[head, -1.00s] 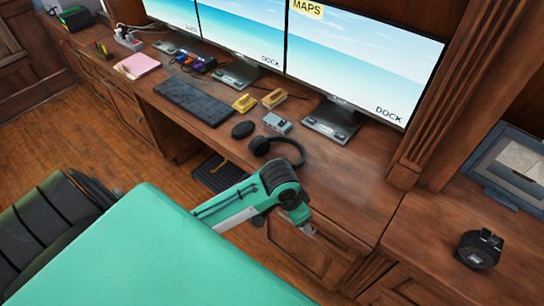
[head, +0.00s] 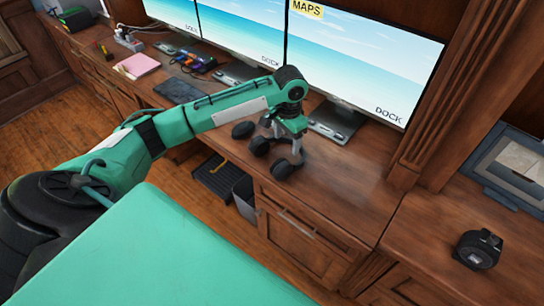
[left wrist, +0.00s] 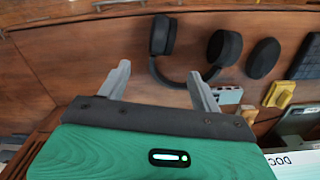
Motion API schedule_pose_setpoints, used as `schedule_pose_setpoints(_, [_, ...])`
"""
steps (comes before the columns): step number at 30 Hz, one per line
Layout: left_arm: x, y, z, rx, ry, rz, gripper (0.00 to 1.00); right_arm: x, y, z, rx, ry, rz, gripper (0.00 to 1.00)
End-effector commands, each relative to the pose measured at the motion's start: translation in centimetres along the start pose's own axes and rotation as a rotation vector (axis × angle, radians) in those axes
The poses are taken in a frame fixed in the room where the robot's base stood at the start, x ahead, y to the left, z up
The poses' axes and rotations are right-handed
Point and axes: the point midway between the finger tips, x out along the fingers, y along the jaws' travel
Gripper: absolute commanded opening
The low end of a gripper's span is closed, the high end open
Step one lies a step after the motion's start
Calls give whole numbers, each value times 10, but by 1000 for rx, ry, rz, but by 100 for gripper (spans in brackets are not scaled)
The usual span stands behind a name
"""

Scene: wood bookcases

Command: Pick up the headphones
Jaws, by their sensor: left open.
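The black headphones (head: 281,169) lie on the wooden desk (head: 345,190). In the head view my left gripper (head: 281,142) is over them, pointing down, and hides part of the band. In the left wrist view the two ear cups of the headphones (left wrist: 163,36) are beyond the fingertips, and the curved band lies nearest the gripper. The left gripper (left wrist: 159,70) is open, with the band showing between its fingertips. I cannot tell whether the fingers touch it. My right gripper is not in view.
A black mouse (head: 243,130) and a keyboard (head: 178,90) lie left of the headphones. A small grey device (left wrist: 228,95) and a yellow object (left wrist: 279,94) are close by. Monitors (head: 350,60) stand behind.

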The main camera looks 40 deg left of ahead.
Motion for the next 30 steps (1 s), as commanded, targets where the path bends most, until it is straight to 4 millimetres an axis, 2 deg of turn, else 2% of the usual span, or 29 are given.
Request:
schedule_pose_setpoints(3, [26, 1, 1, -1, -4, 1, 65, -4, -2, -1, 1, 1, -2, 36])
schedule_pose_setpoints(9, [57, 0, 1, 0, -2, 0, 65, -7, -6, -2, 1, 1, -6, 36])
schedule_pose_setpoints(16, [73, 0, 2, 0, -2, 0, 65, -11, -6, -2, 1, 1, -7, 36])
schedule_pose_setpoints(24, [111, -1, 4, 2, 0, 1, 65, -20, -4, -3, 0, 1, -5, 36])
schedule_pose_setpoints(30, [118, -1, 4, 2, 1, -1, 65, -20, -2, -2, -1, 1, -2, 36])
